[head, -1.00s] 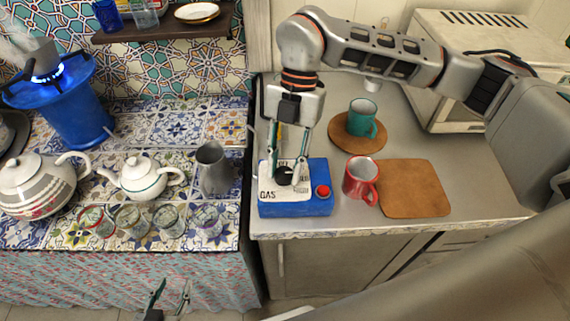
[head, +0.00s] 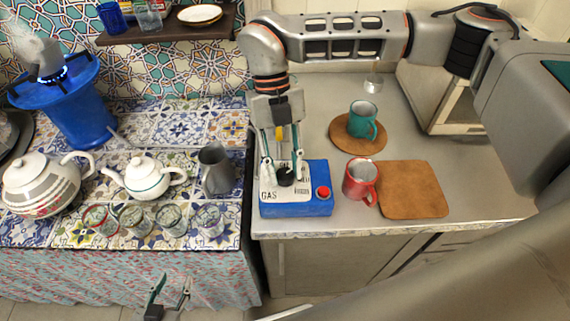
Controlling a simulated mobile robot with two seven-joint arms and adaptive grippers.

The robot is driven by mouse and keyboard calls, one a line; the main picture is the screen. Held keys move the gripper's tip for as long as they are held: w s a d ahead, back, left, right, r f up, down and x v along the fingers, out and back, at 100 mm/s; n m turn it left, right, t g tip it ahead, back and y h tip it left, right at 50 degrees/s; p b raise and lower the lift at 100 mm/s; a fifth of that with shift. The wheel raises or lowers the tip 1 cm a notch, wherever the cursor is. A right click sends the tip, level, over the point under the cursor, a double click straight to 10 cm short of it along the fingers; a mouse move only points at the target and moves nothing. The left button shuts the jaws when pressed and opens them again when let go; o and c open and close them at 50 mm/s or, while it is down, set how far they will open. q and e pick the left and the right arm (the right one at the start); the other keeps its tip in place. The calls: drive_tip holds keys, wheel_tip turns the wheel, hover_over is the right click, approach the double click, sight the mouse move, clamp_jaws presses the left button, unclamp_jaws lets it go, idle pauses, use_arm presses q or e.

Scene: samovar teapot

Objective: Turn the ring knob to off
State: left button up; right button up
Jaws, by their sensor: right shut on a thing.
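The blue gas box (head: 296,208) stands on the grey counter, with a white top marked GAS, a black round knob (head: 286,178) and a red button (head: 323,192). My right gripper (head: 284,173) comes down from above, with its fingers on either side of the black knob, shut on it. The fingers partly cover the knob and the markings around it. The blue burner (head: 75,115) at the upper left shows a small blue flame under a steaming pot (head: 50,66). My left gripper (head: 169,298) is open and empty at the bottom, below the tiled table's front edge.
A red mug (head: 359,181) stands close to the right of the box, beside a brown board (head: 412,189). A teal mug (head: 361,120) stands on a round mat behind. Teapots (head: 147,177), glasses (head: 171,218) and a grey jug (head: 216,170) stand on the tiled table.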

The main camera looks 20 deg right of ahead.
drive_tip(key=n+h, duration=0.1)
drive_tip(key=n, duration=0.2)
drive_tip(key=n+h+p, duration=0.1)
drive_tip(key=n, duration=0.1)
drive_tip(key=shift+a+r+n+t, duration=0.1)
drive_tip(key=shift+a+n+t, duration=0.1)
drive_tip(key=shift+n+t, duration=0.2)
drive_tip(key=shift+s+n+t+h, duration=0.1)
drive_tip(key=shift+n+t+h, duration=0.25)
drive_tip(key=shift+n, duration=0.75)
drive_tip(key=shift+n+t+h, duration=0.15)
drive_tip(key=shift+n+h, duration=0.3)
drive_tip(key=shift+n, duration=0.65)
drive_tip(key=o, duration=1.1)
drive_tip(key=shift+a, duration=0.1)
drive_tip(key=v, duration=1.2)
drive_tip(key=shift+s, duration=0.1)
